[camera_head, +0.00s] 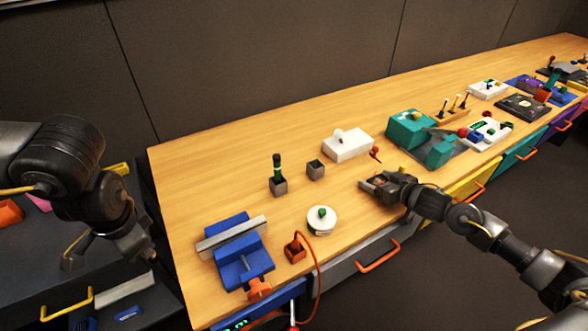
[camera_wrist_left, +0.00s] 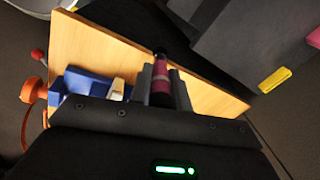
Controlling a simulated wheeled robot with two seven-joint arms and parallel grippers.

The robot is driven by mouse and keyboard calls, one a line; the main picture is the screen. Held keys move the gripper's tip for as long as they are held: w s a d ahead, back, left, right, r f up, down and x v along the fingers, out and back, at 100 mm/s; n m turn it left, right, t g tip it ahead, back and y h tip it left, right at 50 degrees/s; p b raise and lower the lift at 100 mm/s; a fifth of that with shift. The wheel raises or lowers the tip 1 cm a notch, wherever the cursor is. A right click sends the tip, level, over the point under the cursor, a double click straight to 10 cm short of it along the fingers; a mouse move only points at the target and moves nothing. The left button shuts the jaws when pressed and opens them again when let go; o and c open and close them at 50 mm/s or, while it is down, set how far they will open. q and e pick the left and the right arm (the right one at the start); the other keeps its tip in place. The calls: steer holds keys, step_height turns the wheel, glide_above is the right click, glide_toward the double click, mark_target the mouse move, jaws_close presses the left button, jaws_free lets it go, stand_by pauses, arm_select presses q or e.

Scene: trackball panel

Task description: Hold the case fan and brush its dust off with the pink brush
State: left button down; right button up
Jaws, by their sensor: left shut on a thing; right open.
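My left gripper (camera_head: 138,250) hangs past the left end of the workbench, above the dark cabinet. It is shut on a dark pink and black handle, which looks like the pink brush (camera_wrist_left: 161,82) in the left wrist view. The bristles are hidden, and I cannot make out the brush in the head view. My right gripper (camera_head: 372,185) is open and empty, low over the middle of the bench near its front edge. I cannot pick out the case fan for certain in either view.
A blue vise (camera_head: 238,255) stands at the bench's left end, near an orange holder (camera_head: 295,248) with a cable and a round white pot (camera_head: 322,220). The bench's back left is clear.

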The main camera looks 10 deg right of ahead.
steer(key=shift+c, duration=0.4)
steer(key=c, duration=1)
steer(key=o, duration=1.1)
steer(key=c, duration=0.9)
steer(key=shift+c, duration=0.2)
